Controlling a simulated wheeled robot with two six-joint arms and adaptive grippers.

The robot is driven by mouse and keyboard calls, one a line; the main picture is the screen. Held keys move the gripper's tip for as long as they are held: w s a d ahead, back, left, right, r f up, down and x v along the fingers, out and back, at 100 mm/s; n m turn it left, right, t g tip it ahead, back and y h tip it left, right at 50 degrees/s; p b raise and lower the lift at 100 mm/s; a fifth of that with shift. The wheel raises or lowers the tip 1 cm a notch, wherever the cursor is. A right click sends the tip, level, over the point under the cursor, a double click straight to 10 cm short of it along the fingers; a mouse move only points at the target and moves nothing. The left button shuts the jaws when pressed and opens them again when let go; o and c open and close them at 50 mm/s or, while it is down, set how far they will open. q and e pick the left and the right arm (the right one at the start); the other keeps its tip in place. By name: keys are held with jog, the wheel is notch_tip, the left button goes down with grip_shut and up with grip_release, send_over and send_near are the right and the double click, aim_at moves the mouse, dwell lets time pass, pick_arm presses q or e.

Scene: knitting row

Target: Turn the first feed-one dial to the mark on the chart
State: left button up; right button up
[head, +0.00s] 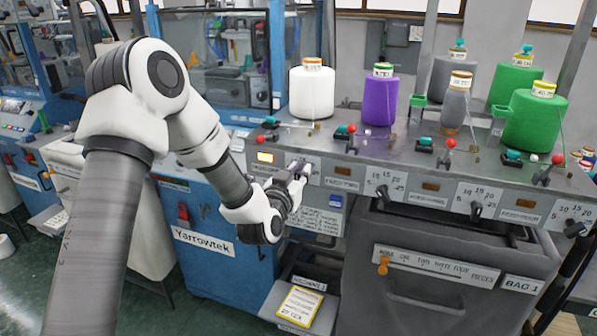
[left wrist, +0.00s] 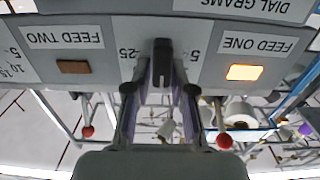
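The feed-one dial is a black knob (left wrist: 162,62) on a pale scale plate in the left wrist view, where the picture is upside down. Marks 5 and 25 show beside it; its middle marks are hidden. The FEED ONE label (left wrist: 251,43) is beside the plate. My left gripper (left wrist: 160,92) is open, with one finger on each side of the knob and gaps visible. In the head view my left gripper (head: 292,180) covers this dial. A printed sheet (head: 318,218), partly hidden, hangs below the panel; wording about dial grams (left wrist: 270,8) shows in the left wrist view. My right gripper is not in view.
An amber lamp (head: 265,157) is lit at the panel's left. Other dials (head: 383,193) continue right along the panel. Yarn cones, including a white one (head: 311,90) and a purple one (head: 380,98), stand above, behind red-balled levers (head: 351,129). A grey bin (head: 436,262) is below.

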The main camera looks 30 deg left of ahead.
pick_arm(q)
grip_shut()
jog(key=shift+a+f, duration=0.1)
jog(key=n+b, duration=0.3)
jog(key=shift+s+a+f+n, duration=0.1)
jog(key=shift+a+f+n, duration=0.1)
jog(key=shift+a+n, duration=0.1)
jog(key=shift+a+n+b, duration=0.15)
jog(key=shift+n+b, duration=0.7)
jog(key=shift+n, duration=0.25)
jog(key=shift+a+n+b, duration=0.1)
jog(key=shift+n+b, duration=0.7)
jog(key=shift+n, duration=0.3)
jog(key=o, duration=0.7)
grip_release()
